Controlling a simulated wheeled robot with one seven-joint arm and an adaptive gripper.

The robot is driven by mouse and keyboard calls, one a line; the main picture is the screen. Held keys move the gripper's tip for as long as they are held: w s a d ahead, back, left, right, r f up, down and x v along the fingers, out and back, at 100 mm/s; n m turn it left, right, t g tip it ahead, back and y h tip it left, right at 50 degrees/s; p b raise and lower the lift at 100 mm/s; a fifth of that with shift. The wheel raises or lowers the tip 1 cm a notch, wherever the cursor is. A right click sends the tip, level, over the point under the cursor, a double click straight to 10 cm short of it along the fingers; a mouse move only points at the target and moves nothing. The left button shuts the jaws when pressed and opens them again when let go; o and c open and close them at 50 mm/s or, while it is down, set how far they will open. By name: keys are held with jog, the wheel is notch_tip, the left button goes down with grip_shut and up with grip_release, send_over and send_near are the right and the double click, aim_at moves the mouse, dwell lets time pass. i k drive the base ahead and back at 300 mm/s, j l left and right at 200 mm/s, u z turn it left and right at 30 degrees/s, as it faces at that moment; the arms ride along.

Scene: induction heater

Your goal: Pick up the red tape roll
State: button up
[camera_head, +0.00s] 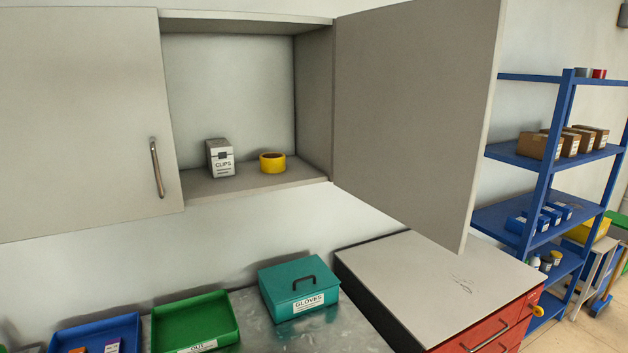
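A small red round thing (599,73) stands on the top shelf of the blue rack at the far right. It may be the red tape roll, but it is too small to tell. A grey round thing (582,72) stands right beside it, on its left. A yellow tape roll (272,163) lies flat in the open wall cabinet, right of a white box marked CLIPS (220,158). My gripper is not in view.
The cabinet's open door (415,110) sticks out between the cabinet and the blue rack (545,170). Below are a teal GLOVES box (298,289), a green tray (195,320), a blue tray (125,325) and a red drawer unit with a bare grey top (430,275).

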aim_at(598, 73)
jog(key=z, duration=1.3)
jog(key=i+l+z, duration=0.35)
jog(key=i, duration=0.45)
jog(key=i+z, duration=0.35)
jog(key=i, duration=0.45)
